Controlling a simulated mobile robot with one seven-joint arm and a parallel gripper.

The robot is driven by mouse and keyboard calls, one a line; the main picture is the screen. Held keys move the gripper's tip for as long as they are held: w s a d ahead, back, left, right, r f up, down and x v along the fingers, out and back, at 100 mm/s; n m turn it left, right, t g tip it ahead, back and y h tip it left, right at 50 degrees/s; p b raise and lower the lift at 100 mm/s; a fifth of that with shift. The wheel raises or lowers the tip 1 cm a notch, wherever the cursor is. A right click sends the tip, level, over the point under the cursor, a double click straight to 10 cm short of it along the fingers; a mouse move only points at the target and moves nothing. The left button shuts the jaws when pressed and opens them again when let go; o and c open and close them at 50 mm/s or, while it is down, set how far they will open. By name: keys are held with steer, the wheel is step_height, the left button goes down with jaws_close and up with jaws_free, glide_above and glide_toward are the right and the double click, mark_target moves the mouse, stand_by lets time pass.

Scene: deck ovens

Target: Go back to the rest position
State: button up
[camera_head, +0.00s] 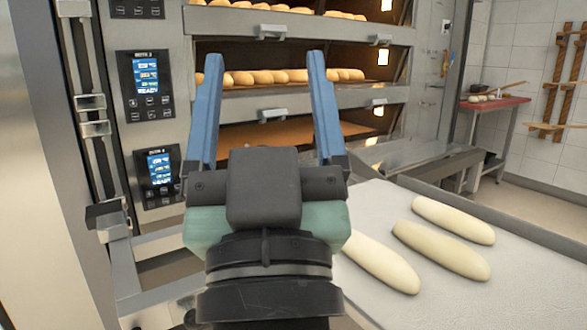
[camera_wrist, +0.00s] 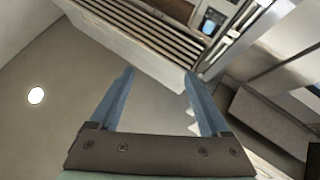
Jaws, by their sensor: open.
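My gripper (camera_head: 264,72) is open, its two blue fingers wide apart and nothing between them. It is in the middle of the head view, raised in front of the deck ovens (camera_head: 300,97). In the wrist view my gripper (camera_wrist: 160,88) is also open and empty, with a pale plain surface and a slatted grey panel (camera_wrist: 140,35) beyond the fingers.
Several pale dough loaves (camera_head: 440,248) lie on a light board (camera_head: 520,270) at the lower right, close to my gripper. Browned loaves (camera_head: 270,77) sit on the oven decks. A red-topped table (camera_head: 497,103) stands at the back right. Control panels (camera_head: 145,85) are at left.

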steer(key=s+d+r+h+p, duration=0.1)
steer(key=s+r+p, duration=0.1)
steer(key=r+p, duration=1.7)
steer(key=s+d+r+m+t+h+p, duration=0.1)
steer(key=s+r+p, duration=0.1)
steer(key=r+p, duration=1.7)
step_height(320, 180, up, 5)
steer(key=shift+r, duration=0.2)
